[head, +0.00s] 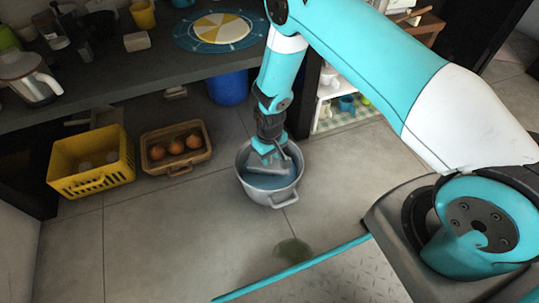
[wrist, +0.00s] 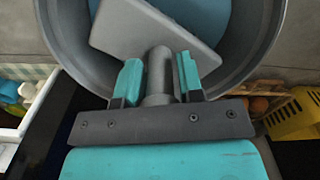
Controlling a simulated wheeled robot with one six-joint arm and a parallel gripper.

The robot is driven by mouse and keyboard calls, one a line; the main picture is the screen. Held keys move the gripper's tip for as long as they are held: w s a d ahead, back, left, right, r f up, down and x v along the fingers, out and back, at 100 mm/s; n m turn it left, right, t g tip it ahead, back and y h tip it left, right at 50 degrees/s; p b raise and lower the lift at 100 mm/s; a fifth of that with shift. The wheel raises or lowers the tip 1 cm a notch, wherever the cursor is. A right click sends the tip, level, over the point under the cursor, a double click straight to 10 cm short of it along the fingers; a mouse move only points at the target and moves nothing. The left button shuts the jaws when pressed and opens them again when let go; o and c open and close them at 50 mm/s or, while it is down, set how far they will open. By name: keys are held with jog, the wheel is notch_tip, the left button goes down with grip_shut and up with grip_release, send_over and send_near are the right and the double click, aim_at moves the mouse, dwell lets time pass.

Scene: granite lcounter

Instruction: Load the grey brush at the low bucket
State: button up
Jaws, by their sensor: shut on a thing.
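My gripper (head: 266,146) points down over the low bucket, a grey metal pot (head: 272,197) with side handles and blue inside, standing on the floor. In the wrist view, my gripper (wrist: 160,82) is shut on the grey brush's round handle (wrist: 159,70). The brush's flat grey head (wrist: 150,30) lies within the outline of the bucket's rim (wrist: 72,62). The brush (head: 267,166) also shows at the bucket's mouth in the head view. I cannot tell whether it touches the blue inside.
A yellow crate (head: 93,183) and a brown basket (head: 180,168) with several round brown items stand left of the bucket. A blue bin (head: 228,88) is under the dark counter (head: 110,70). A white shelf (head: 325,125) stands behind right.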

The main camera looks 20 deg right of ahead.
jog(key=shift+r+p, duration=4.55)
jog(key=shift+r, duration=1.05)
